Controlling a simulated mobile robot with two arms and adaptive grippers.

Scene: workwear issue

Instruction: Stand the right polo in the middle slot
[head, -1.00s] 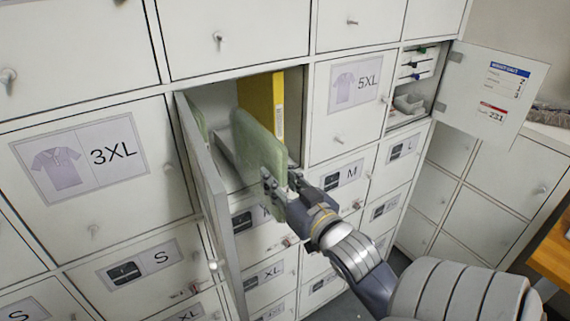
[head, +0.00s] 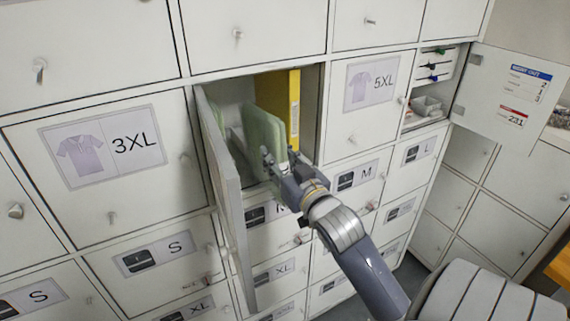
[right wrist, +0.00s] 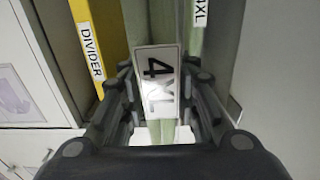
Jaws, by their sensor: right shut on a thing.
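My right gripper (head: 279,168) is shut on a folded pale green polo (head: 264,128). It holds the polo upright by its front edge, mostly inside the open locker compartment. In the right wrist view the polo's front label (right wrist: 157,82) reads 4XL, between the fingers. A yellow divider (head: 294,104) stands just to its right in the head view. Another green polo (head: 218,120) stands at the compartment's left, partly hidden by the door; its 4XL label shows in the right wrist view (right wrist: 201,12). Whether the held polo touches the floor is hidden. My left gripper is not in view.
The open locker door (head: 226,190) sticks out close to the left of my gripper. Shut lockers surround the compartment, including the 3XL door (head: 100,190) and the 5XL door (head: 365,115). Another door (head: 508,92) stands open at the upper right.

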